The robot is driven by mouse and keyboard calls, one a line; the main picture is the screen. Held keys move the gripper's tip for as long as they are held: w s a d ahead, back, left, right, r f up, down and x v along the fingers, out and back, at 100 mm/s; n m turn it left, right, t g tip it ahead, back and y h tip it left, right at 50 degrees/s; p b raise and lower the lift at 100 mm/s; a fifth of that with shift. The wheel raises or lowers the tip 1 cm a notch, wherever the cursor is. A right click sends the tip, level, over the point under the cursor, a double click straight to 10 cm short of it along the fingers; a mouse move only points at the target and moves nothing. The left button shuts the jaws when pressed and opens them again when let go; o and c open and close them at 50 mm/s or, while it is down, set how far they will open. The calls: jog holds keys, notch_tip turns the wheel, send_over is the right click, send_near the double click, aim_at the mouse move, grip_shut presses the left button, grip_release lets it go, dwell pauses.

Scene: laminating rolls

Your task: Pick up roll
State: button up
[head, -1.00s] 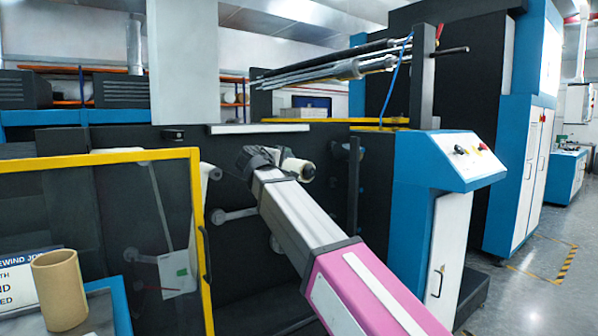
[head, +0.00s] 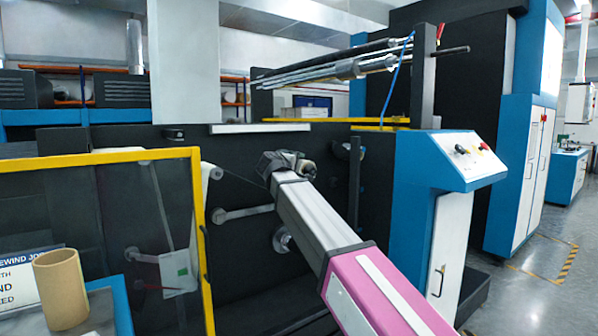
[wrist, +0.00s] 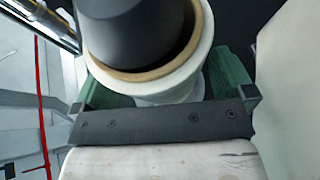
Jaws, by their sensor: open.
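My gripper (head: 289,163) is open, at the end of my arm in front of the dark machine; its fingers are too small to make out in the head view. In the wrist view a white roll (wrist: 190,82) with a brown core ring stands close to the camera at the upper middle. A dark cylinder covers part of the core opening. Green parts (wrist: 101,97) show on both sides of the roll, and a dark bolted plate (wrist: 155,122) crosses below it. I cannot clearly make out the roll in the head view.
A yellow-framed guard (head: 125,156) is on the left. A brown cardboard core (head: 60,289) stands in front of it on a blue-edged surface. The blue control cabinet (head: 412,190) is to the right of my arm. Open floor lies farther right.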

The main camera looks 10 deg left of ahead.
jog(key=c, duration=1)
jog(key=shift+r, duration=0.1)
jog(key=s+d, duration=0.7)
jog(key=d, duration=0.2)
jog(key=s+d, duration=0.4)
jog(key=shift+s+d, duration=0.35)
